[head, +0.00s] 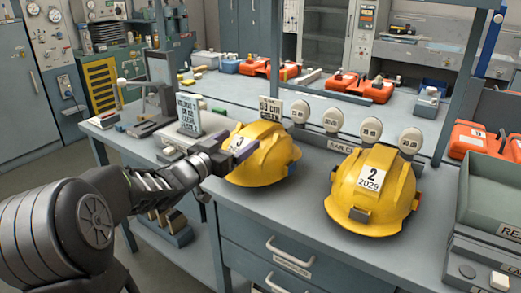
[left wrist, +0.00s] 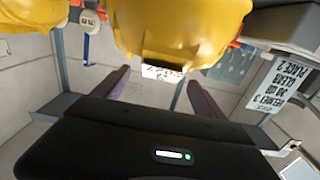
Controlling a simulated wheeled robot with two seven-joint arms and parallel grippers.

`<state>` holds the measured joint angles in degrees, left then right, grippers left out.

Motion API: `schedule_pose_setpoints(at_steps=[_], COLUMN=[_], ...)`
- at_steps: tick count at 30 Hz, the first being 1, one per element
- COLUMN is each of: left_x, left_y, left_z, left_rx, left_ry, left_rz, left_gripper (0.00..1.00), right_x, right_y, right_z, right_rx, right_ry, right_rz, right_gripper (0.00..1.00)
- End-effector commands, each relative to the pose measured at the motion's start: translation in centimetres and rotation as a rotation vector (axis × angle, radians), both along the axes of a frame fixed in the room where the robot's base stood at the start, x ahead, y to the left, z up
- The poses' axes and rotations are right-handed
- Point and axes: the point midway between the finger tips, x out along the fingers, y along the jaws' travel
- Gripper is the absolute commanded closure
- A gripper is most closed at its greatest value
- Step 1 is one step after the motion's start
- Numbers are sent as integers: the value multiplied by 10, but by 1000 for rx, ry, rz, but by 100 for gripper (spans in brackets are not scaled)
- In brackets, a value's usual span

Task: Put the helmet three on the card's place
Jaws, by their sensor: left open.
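Helmet three (head: 264,150), yellow with a white "3" label, sits on the grey counter. My left gripper (head: 232,156) is open at its front-left side, its dark purple fingers close to the label. In the left wrist view, which looks upside down, helmet three (left wrist: 190,28) fills the top middle; its label lies beyond the open left gripper (left wrist: 160,88). I cannot tell whether the fingers touch the helmet. A printed card (head: 188,114) stands left of the helmet; it also shows in the left wrist view (left wrist: 280,85). Its small text is only partly readable. My right gripper is not in view.
Helmet two (head: 372,188) sits to the right on the same counter (head: 300,225). A "30 cm clear" sign (head: 270,109) and several round pale tags (head: 332,120) stand behind the helmets. A grey-green tray (head: 490,200) is at the right edge. Bare counter lies between the helmets.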

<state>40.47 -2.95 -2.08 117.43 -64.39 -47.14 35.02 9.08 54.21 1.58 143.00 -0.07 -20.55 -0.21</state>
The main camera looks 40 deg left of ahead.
Motion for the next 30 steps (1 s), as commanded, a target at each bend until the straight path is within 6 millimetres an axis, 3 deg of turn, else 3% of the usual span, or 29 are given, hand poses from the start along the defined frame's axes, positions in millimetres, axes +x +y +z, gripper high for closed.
schedule_pose_setpoints(at_steps=[11,22,30], left_x=[25,30,66], left_y=[0,1,1], left_z=[-1,0,-1], left_rx=[0,0,-2], left_ry=[0,1,0], left_rz=[-1,0,-2], left_gripper=[18,18,18], right_x=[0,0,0], right_y=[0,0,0], right_z=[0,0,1], right_rx=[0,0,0], right_ry=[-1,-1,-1], right_rz=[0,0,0], right_gripper=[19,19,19])
